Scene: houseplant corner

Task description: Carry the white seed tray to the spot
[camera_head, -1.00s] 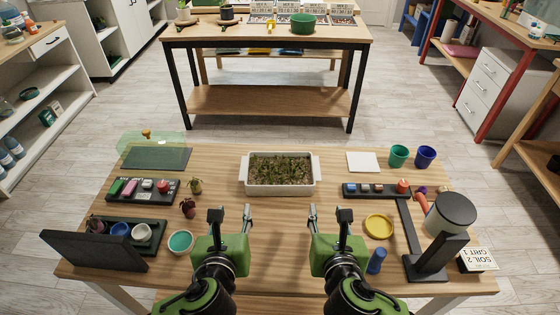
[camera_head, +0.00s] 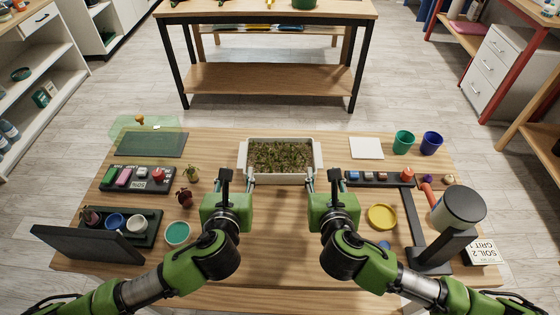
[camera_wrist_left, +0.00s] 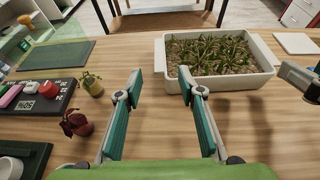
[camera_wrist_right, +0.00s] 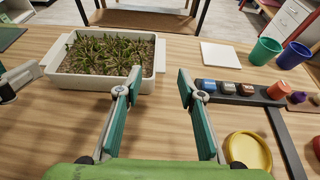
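The white seed tray (camera_head: 243,160), full of soil and small green seedlings, stands on the wooden table in the head view. It also shows in the left wrist view (camera_wrist_left: 238,83) and the right wrist view (camera_wrist_right: 100,82). My left gripper (camera_head: 238,180) is open and empty, just in front of the tray's near left corner. My right gripper (camera_head: 321,180) is open and empty, just in front of its near right corner. Neither visibly touches the tray. I cannot tell which marking is the spot; a white square (camera_head: 366,148) and a dark green mat (camera_head: 152,144) lie bare at the back.
Green (camera_head: 403,142) and blue (camera_head: 431,143) pots stand back right. A dark rack (camera_head: 380,180) of small items is right of the tray, with a yellow saucer (camera_head: 382,217) and a lamp-like stand (camera_head: 458,205). Small plants (camera_head: 185,198) and dark trays are left.

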